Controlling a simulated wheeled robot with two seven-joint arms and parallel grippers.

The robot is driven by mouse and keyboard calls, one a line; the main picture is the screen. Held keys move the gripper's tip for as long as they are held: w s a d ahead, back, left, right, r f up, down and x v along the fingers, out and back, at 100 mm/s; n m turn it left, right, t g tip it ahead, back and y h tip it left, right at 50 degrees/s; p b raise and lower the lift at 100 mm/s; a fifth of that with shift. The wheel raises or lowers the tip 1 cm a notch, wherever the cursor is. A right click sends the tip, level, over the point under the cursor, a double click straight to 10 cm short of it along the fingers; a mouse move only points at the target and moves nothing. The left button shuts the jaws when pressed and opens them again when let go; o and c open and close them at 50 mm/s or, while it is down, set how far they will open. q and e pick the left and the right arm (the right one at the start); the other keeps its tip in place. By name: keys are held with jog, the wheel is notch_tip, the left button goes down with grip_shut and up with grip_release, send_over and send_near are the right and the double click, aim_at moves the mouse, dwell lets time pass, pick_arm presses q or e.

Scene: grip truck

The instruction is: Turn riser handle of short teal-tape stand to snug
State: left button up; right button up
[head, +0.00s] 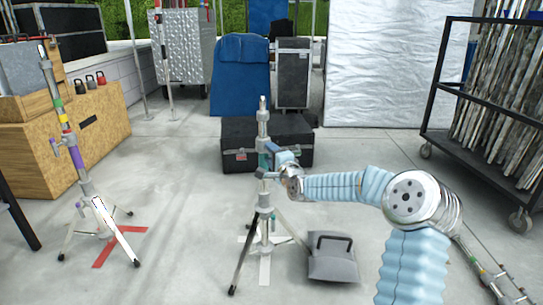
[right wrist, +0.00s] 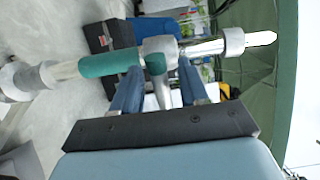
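The short stand with teal tape (head: 263,130) stands upright on its tripod legs in the middle of the head view. In the right wrist view its teal-taped tube (right wrist: 108,63) runs sideways across the picture. A metal collar (right wrist: 160,50) joins it, and the riser handle (right wrist: 161,85) sticks out from there toward my gripper. My right gripper (right wrist: 158,88) is at the collar, its two blue fingers apart on either side of the handle, with gaps showing. It also shows beside the stand in the head view (head: 274,158). My left gripper is not in view.
A grey sandbag (head: 333,266) lies right of the stand's legs. Another stand with purple tape (head: 75,155) stands at the left over a red floor cross. A black case (head: 240,130) lies behind. A wheeled rack (head: 480,150) is at the right. Floor between the stands is clear.

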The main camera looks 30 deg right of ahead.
jog(key=s+a+p, duration=0.1)
jog(key=s, duration=1.2)
jog(key=shift+s+a, duration=0.2)
jog(key=shift+s, duration=0.15)
jog(key=shift+f, duration=0.1)
jog(key=s+a+f+n+g+y, duration=0.25)
jog(key=a+f, duration=0.35)
jog(key=f, duration=0.3)
jog(key=s+a+f+n+g+y, duration=0.1)
jog(key=a+f+n+g, duration=0.2)
jog(key=a+f, duration=0.45)
jog(key=s+a+f+n+g+y, duration=0.1)
jog(key=s+a+f+n+g, duration=0.2)
jog(key=f, duration=0.8)
jog(key=s+a+f+n+g+y, duration=0.1)
jog(key=s+a+f+n+g, duration=0.3)
jog(key=s+a+f, duration=0.4)
jog(key=s+a+f+n+g, duration=0.4)
jog(key=s+f+g, duration=0.15)
jog(key=s, duration=0.45)
notch_tip(320, 180, up, 12)
jog(key=a+p, duration=0.1)
jog(key=p, duration=1.2)
jog(key=shift+s+r+n+t, duration=0.2)
jog(key=shift+s+n+t, duration=0.05)
jog(key=shift+n+t, duration=0.2)
